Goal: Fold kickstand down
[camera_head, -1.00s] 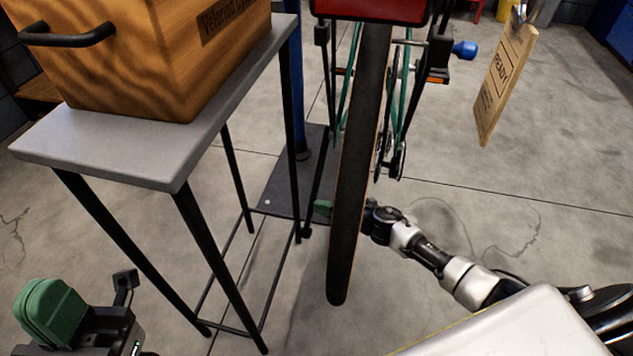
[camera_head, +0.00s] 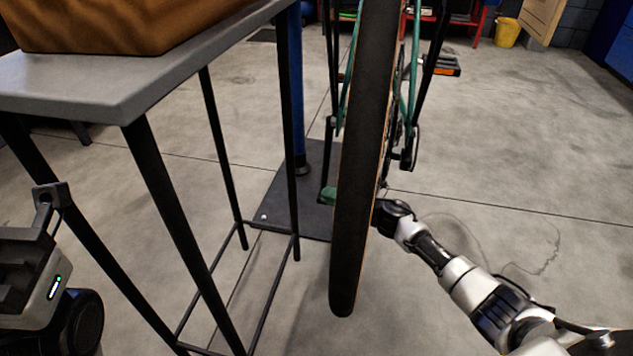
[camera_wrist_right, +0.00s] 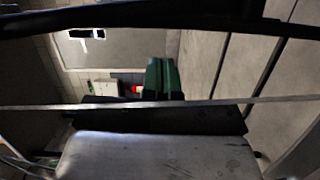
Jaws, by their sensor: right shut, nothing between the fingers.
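The bike's rear wheel (camera_head: 358,150) stands upright in the middle of the head view, tyre edge towards me. My right arm comes in from the right, and my right gripper (camera_head: 328,196) is shut and empty. Its green fingertips show just left of the tyre, and the tyre hides the part between. In the right wrist view its green fingers (camera_wrist_right: 164,80) are together, with a dark curved bar above and a thin pale strip across. I cannot pick out the kickstand with certainty. The fingers of my left gripper are not in view.
A grey-topped table (camera_head: 110,88) with thin black legs stands left of the wheel and carries a wooden box (camera_head: 110,22). A blue post (camera_head: 297,90) rises from a dark base plate (camera_head: 275,212) behind. A yellow bucket (camera_head: 508,33) is far back.

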